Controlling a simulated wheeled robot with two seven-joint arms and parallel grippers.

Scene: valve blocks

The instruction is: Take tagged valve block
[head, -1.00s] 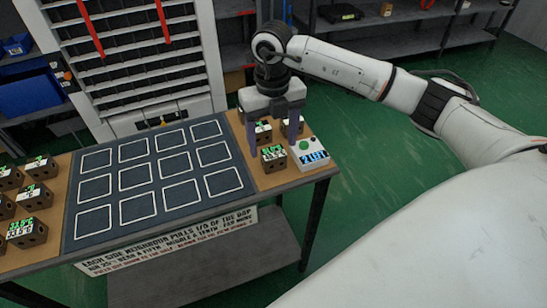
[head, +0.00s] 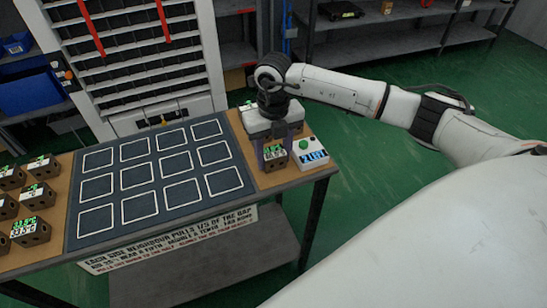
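My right gripper (head: 275,150) points down at the right end of the table, low over a brown valve block (head: 275,158) with a lit green display. Its fingers are beside this block, partly hidden; whether they press on it I cannot tell. Another block (head: 247,106) shows behind the gripper, and more there may be hidden. Several brown blocks with lit displays stand at the table's left end, among them one in front (head: 30,232) and one farther back (head: 37,194). I cannot clearly make out a tag on any block. My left gripper is out of view.
A dark mat (head: 150,178) with empty white-outlined squares fills the table's middle. A white device (head: 311,153) with a green button and blue display stands right of the gripper, close to it. A printed sign (head: 180,240) hangs at the front edge. A drawer cabinet (head: 140,55) stands behind.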

